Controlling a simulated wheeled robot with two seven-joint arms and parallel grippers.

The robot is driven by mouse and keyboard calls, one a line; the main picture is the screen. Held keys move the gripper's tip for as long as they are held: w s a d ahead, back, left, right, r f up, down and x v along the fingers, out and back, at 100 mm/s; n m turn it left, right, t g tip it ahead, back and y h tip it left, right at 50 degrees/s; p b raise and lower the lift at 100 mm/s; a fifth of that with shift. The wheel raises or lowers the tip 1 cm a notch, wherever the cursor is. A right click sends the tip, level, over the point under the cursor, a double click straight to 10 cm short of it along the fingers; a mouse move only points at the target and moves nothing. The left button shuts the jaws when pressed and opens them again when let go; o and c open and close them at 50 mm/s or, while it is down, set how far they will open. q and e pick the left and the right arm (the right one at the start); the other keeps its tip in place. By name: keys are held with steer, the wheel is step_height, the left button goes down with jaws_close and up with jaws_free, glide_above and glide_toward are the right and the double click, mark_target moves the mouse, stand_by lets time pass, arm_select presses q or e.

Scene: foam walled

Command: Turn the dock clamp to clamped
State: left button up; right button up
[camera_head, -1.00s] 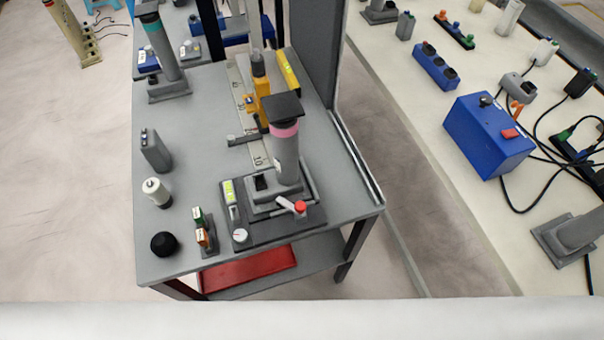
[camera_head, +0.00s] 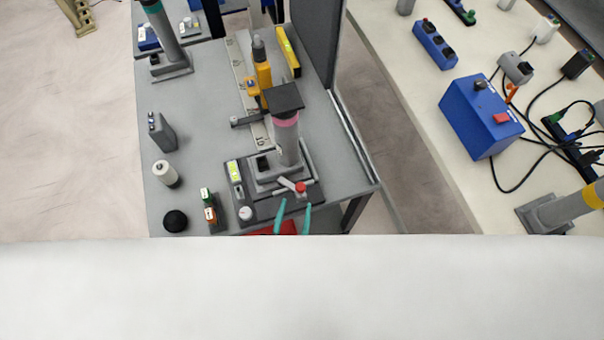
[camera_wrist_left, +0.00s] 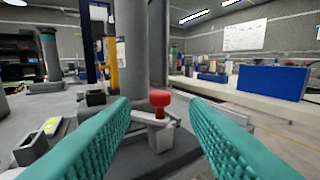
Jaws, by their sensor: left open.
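The dock clamp is a light grey lever with a red knob (camera_head: 300,187) at the front of a dark dock base (camera_head: 262,208). A grey cylinder with a pink band and black square top (camera_head: 286,125) stands upright in the dock. My left gripper (camera_head: 293,218) shows as two teal fingertips just in front of the lever. In the left wrist view the red knob (camera_wrist_left: 160,97) stands between the two open teal fingers, beyond their tips and apparently untouched. My right gripper is not in view.
A black dome (camera_head: 175,221), a white bottle (camera_head: 166,173) and small green and orange blocks (camera_head: 210,212) stand left of the dock. A dark upright panel (camera_head: 318,40) rises at the table's right back. A second bench with a blue box (camera_head: 481,116) stands to the right.

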mark_target(299, 192)
arm_select(q)
steer(key=p+x, duration=0.1)
steer(key=x, duration=0.7)
steer(key=shift+w, duration=0.15)
